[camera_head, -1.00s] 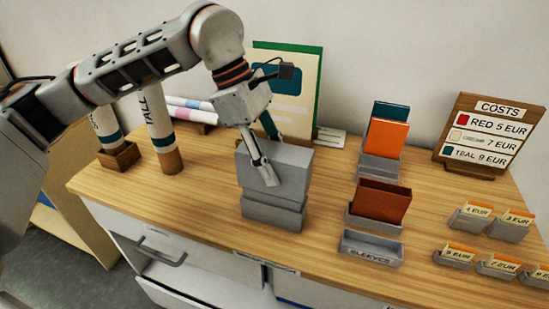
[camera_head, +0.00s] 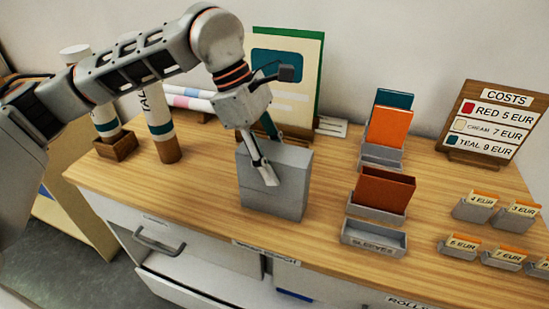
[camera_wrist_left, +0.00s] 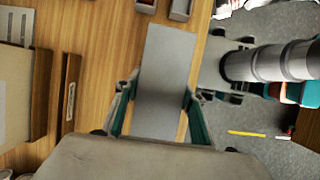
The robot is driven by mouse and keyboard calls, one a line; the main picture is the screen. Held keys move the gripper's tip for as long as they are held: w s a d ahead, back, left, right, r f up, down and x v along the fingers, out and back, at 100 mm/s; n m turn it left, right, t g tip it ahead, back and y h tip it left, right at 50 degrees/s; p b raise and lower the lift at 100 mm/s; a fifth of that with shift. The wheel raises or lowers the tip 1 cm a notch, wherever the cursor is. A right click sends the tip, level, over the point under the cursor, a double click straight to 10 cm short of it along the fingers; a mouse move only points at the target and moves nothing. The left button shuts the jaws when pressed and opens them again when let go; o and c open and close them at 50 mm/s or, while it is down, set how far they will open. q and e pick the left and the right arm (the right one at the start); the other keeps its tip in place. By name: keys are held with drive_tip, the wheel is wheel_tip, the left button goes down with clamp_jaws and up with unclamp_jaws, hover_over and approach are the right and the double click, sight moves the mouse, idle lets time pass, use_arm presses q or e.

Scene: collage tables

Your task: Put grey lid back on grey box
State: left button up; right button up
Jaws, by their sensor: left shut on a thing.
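The grey lid (camera_head: 290,158) and the grey box (camera_head: 272,207) stand upright on the wooden counter as one plain grey block. The lid is down over the box, and I see no gap or step between them. My left gripper (camera_head: 269,158) is shut on the lid from above, one finger on the near face and one behind. In the left wrist view the lid's flat top (camera_wrist_left: 165,75) lies between the two teal-padded fingers (camera_wrist_left: 158,112). The far side of the box is hidden. My right gripper is not in view.
A green-edged board (camera_head: 300,75) stands close behind the box. Labelled rolls (camera_head: 160,125) stand to the left. Card holders (camera_head: 380,195) and a costs sign (camera_head: 490,120) are to the right. The counter's front edge is close in front of the box.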

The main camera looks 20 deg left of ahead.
use_arm(q)
drive_tip(key=o, duration=1.2)
drive_tip(key=v, duration=1.2)
